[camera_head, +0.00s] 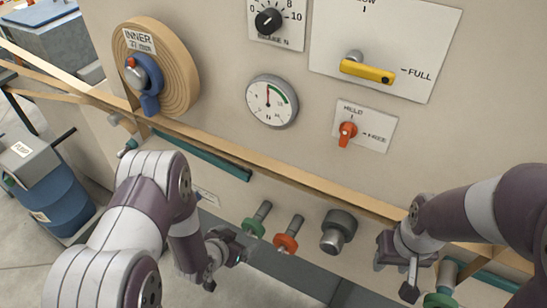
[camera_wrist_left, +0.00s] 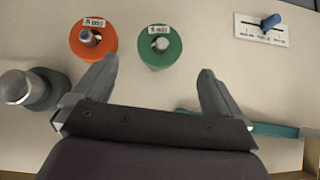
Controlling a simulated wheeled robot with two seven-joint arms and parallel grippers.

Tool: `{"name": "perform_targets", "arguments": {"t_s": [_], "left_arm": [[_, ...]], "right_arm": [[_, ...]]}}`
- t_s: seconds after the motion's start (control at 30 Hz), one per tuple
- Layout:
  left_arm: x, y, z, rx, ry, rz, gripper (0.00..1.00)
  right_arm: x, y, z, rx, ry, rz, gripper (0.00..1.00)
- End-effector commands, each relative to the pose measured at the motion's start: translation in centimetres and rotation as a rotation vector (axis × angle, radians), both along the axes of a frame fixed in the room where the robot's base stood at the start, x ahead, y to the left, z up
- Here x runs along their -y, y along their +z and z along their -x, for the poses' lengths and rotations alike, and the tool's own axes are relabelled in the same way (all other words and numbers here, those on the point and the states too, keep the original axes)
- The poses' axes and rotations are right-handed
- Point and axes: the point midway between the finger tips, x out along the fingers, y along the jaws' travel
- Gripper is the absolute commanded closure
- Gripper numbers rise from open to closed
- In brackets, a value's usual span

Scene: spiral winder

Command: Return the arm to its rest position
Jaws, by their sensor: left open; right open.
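My left arm comes in from the left in the head view, and its gripper (camera_head: 222,256) hangs low in front of the machine panel, left of the green and orange collars. In the left wrist view the left gripper (camera_wrist_left: 158,85) has its two fingers wide apart with nothing between them. My right gripper (camera_head: 398,276) is at the lower right of the head view, its fingers pointing down in front of the panel, with nothing seen in it. Its fingertips are small in the picture.
The panel carries an orange collar (camera_head: 286,243), a green collar (camera_head: 253,227), a grey knob (camera_head: 338,231), a yellow lever (camera_head: 367,70), a red-orange switch (camera_head: 347,130) and a gauge (camera_head: 271,101). A tan strip (camera_head: 290,173) runs across from the wound roll (camera_head: 180,65). A blue drum (camera_head: 58,200) stands left.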

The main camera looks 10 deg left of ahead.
Motion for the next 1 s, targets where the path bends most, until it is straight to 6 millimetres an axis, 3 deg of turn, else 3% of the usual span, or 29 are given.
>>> {"name": "perform_targets", "arguments": {"t_s": [0.1,0.17,0.27,0.4,0.5,0.6,0.73,1.0], "left_arm": [[-1.1,-2.4,3.6,-0.215,0.05,-0.031,0.0],[-2.2,-1.9,5.4,-0.364,0.106,-0.062,0.0],[-3.7,3.0,7.8,-0.597,0.214,-0.106,0.0],[-3.6,12.8,10.9,-0.804,0.336,-0.113,0.0],[-2.6,18.9,12.1,-0.834,0.371,-0.09,0.0],[-1.9,22.8,11.0,-0.755,0.365,-0.068,0.0],[-1.5,24.4,9.9,-0.698,0.349,-0.063,0.0],[-1.4,24.2,9.8,-0.699,0.345,-0.066,0.0]], "right_arm": [[0.0,0.0,0.0,0.0,0.0,0.0,0.57],[0.0,0.2,0.0,0.0,0.0,0.0,0.57],[0.0,1.7,0.0,0.0,0.0,0.0,0.57],[0.0,3.9,0.0,0.0,0.0,0.0,0.57],[0.0,5.4,0.0,0.0,0.0,0.0,0.57],[0.0,6.3,0.0,0.0,0.0,0.0,0.57],[0.0,6.7,0.0,0.0,0.0,0.0,0.57],[0.0,6.5,0.0,0.0,0.0,0.0,0.57]]}}
